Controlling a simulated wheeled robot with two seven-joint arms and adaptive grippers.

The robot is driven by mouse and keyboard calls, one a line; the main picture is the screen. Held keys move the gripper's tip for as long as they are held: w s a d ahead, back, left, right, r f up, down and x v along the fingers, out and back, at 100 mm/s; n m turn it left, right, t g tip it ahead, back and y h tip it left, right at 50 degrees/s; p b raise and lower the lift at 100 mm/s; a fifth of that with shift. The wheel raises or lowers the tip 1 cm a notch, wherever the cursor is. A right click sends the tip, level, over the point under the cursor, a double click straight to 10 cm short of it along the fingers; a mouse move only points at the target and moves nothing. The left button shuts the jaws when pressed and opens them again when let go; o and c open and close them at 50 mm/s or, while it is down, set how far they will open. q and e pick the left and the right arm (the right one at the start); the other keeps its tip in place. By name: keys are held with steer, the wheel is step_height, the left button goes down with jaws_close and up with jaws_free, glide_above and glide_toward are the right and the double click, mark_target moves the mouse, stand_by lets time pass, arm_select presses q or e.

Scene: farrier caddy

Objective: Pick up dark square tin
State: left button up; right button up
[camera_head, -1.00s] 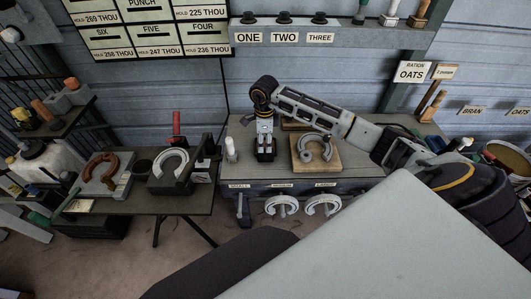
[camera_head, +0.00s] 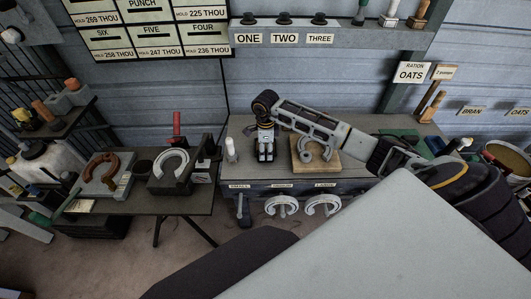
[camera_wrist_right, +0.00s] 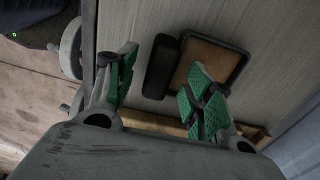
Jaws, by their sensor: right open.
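The dark square tin (camera_wrist_right: 240,62) shows in the right wrist view as a dark rim around a brown inside, on the grey bench top. A dark rounded oblong piece (camera_wrist_right: 159,66) lies right beside it; I cannot tell if they are joined. My right gripper (camera_head: 265,158) is open with its fingers pointing down at the bench. In the wrist view its green-padded fingers (camera_wrist_right: 164,82) are spread, with the oblong piece between them and one finger overlapping the tin's near side. Nothing is held. In the head view the gripper hides the tin. My left gripper is not in view.
A wooden board (camera_head: 327,166) with a horseshoe (camera_head: 314,151) lies right of the gripper. A white bottle (camera_head: 231,149) stands to its left. A side table (camera_head: 140,200) at left holds more horseshoes and a dark stand.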

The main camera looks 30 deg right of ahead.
steer(key=shift+f, duration=0.75)
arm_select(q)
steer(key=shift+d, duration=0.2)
arm_select(e)
jaws_close()
